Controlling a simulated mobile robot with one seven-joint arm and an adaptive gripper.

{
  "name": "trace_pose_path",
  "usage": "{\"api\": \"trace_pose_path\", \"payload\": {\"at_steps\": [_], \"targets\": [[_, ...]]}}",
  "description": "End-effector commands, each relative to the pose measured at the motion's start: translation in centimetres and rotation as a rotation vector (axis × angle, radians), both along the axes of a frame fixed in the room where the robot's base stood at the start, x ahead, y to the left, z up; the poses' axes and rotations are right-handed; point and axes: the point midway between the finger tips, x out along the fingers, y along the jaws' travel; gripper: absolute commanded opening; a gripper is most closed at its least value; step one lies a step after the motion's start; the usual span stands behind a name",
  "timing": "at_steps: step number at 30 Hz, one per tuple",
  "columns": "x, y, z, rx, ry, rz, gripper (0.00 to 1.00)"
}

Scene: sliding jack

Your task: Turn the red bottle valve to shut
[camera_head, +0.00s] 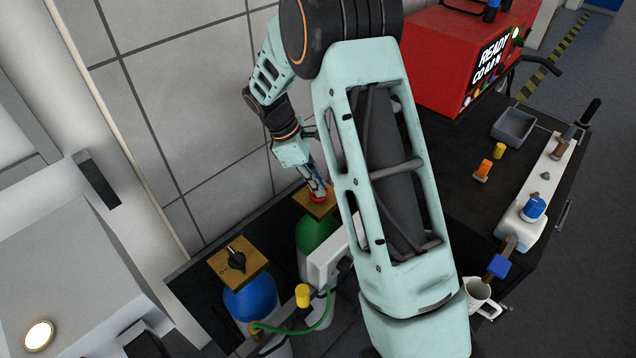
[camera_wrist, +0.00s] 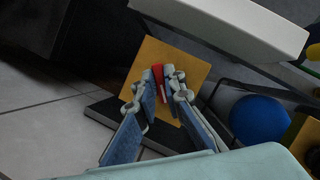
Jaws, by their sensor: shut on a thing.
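The red bottle valve (camera_head: 318,194) sits on a square wooden plate (camera_head: 310,206) above the green bottle (camera_head: 318,232). In the wrist view only a small part of the red valve (camera_wrist: 157,73) shows, between the fingertips, over the tan plate (camera_wrist: 190,60). My gripper (camera_head: 317,186) reaches down onto the valve from above. In the wrist view my gripper (camera_wrist: 164,82) has its two fingers closed on the valve's handle. The fingers hide most of the handle, so I cannot tell which way it points.
A blue bottle (camera_head: 250,298) with a black valve (camera_head: 236,259) on its own wooden plate stands to the left. A white block (camera_head: 330,262), a yellow knob (camera_head: 302,294) and a green hose (camera_head: 318,322) are close by. A tiled wall (camera_head: 190,120) stands behind.

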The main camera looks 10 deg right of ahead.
Motion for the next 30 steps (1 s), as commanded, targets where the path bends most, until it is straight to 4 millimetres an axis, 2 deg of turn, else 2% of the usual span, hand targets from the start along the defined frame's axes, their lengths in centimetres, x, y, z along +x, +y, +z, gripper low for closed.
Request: {"api": "trace_pose_path", "payload": {"at_steps": [15, 22, 30], "targets": [[0.11, -0.12, 0.03, -0.001, -0.001, -0.465, 0.00], [0.09, -0.08, 0.01, 0.000, 0.000, -0.604, 0.00], [0.07, -0.11, 0.03, 0.000, 0.000, -0.687, 0.00]]}}
